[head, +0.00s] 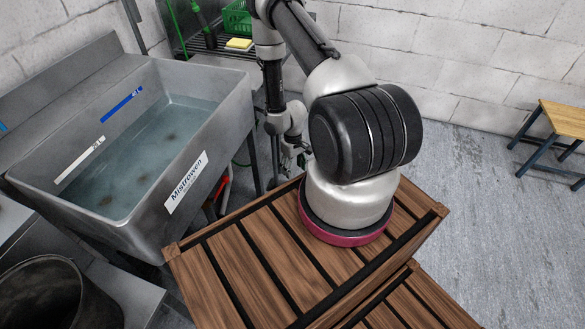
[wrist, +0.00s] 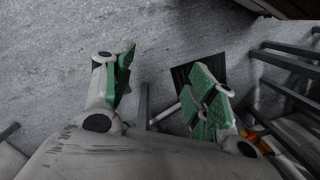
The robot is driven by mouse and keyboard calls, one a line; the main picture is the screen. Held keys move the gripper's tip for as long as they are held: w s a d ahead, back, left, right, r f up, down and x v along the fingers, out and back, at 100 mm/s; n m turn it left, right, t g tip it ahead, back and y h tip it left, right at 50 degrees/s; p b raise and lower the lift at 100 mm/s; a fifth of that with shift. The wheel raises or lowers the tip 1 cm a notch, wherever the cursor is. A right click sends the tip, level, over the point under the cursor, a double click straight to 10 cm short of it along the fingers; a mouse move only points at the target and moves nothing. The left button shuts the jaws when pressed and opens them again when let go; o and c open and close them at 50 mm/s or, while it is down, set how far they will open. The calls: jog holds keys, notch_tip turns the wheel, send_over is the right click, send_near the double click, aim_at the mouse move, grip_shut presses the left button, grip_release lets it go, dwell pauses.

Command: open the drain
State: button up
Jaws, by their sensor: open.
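A grey metal sink (head: 228,103) labelled Mistrowen stands at the left in the head view. It holds bluish water (head: 150,150) with dark spots beneath the surface. A red part (head: 223,187) shows under the sink, partly hidden by its front; I cannot tell whether it is a drain handle. My gripper (head: 297,158) hangs right of the sink, partly hidden by my arm. In the wrist view, my gripper (wrist: 165,68) is open and empty, its green-padded fingers apart above the grey floor. An orange-red part (wrist: 262,140) shows beside the right finger.
A dark square (wrist: 182,75) lies on the floor behind the right finger. Metal bars (wrist: 285,65) run along the right of the wrist view. A black bucket (head: 50,295) stands front left, a rack with a green crate (head: 237,20) behind, and a wooden stool (head: 562,118) right.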

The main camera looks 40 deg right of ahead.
aim_at(220, 189)
jog(key=shift+d, duration=0.1)
jog(key=c, duration=0.6)
jog(key=s+f, duration=0.1)
jog(key=s, duration=0.1)
jog(key=s+d+f+m, duration=0.1)
jog(key=f, duration=0.1)
jog(key=s+d+f+m, duration=0.1)
jog(key=s+f, duration=0.1)
jog(key=shift+s+d+g, duration=0.1)
jog(key=shift+s+g, duration=0.25)
jog(key=shift+g, duration=0.05)
grip_shut()
jog(key=s+a+f+m+g+y, duration=0.1)
jog(key=s+a+f+m, duration=0.15)
jog(key=s+m, duration=0.3)
jog(key=s+a+f+m+g+y, duration=0.1)
jog(key=s+f+m+y, duration=0.15)
jog(key=s+m, duration=0.3)
jog(key=w+a+f+m+t+y, duration=0.1)
jog(key=w+a+f+m+y, duration=0.1)
jog(key=a+m, duration=0.5)
jog(key=w+a+m+t+y, duration=0.1)
jog(key=w+a+m+t, duration=0.4)
jog(key=w, duration=0.8)
jog(key=w+a+r+m+t+y, duration=0.1)
jog(key=w+a+m+t, duration=0.3)
jog(key=w, duration=1)
jog(key=shift+w+a+r+m+t+y, duration=0.4)
jog(key=shift+a+m, duration=1)
jog(key=shift+a, duration=1)
